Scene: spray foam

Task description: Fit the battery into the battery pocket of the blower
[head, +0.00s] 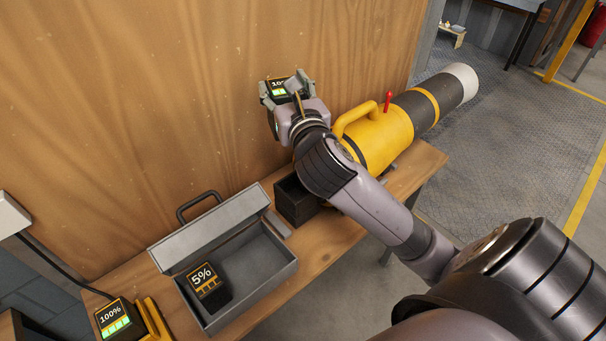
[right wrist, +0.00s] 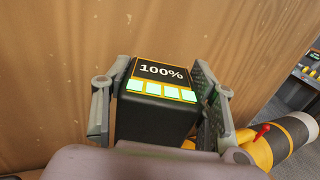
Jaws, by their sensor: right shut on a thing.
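My right gripper (head: 287,92) is shut on a black battery (head: 277,86) with a display and green bars. In the right wrist view the battery (right wrist: 157,112) reads 100% and sits upright between the two fingers (right wrist: 157,100). It is held in the air close to the wooden wall, above the rear end of the blower. The yellow and black blower (head: 385,138) lies on the workbench, and it also shows in the right wrist view (right wrist: 285,140). An open black box-shaped pocket (head: 294,203) stands at its near end, partly hidden by my arm. My left gripper is not in view.
An open grey toolbox (head: 285,268) holds a battery (head: 206,285) reading 5%. Another battery (head: 115,318) reading 100% sits at a yellow charger (head: 156,322) at the lower left. The wooden wall (head: 150,110) rises directly behind the workbench (head: 330,240).

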